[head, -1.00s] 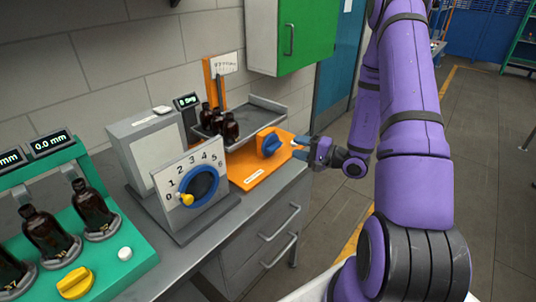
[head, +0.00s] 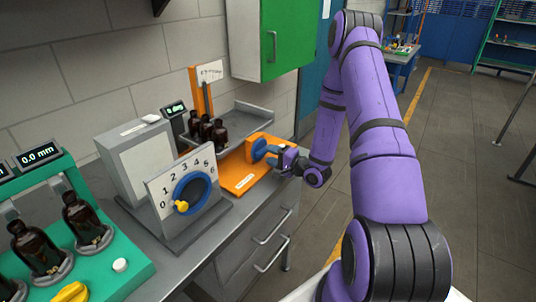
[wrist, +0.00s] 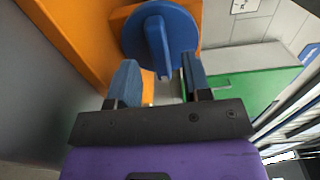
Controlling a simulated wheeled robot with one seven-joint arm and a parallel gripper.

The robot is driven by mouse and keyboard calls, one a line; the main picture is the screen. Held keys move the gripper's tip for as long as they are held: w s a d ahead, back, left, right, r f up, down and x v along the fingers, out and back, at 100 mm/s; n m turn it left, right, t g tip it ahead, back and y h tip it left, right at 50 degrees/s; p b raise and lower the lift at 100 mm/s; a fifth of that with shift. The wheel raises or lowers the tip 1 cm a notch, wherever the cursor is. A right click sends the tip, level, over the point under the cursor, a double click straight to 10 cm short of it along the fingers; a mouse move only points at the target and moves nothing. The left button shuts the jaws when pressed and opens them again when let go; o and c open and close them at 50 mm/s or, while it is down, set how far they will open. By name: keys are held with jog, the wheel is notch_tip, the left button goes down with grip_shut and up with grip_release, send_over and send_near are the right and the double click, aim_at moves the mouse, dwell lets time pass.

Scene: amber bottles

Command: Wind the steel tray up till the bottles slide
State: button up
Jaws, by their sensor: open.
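The steel tray (head: 258,116) stands on an orange base (head: 240,178) at the back of the bench. Several amber bottles (head: 207,131) stand at its left end; in the head view the tray looks close to level. A blue knob (head: 259,150) sits on the orange housing at the tray's right end; it also shows in the wrist view (wrist: 158,45) with a raised grip bar. My gripper (head: 278,157) is right at the knob. In the wrist view its two blue-tipped fingers (wrist: 155,84) are open, one on each side of the bar's lower end, with gaps to it.
A green bottle stand (head: 95,268) is at the front left. A green cabinet (head: 275,40) hangs above.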

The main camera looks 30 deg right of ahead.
jog(key=shift+x, duration=0.9)
grip_shut()
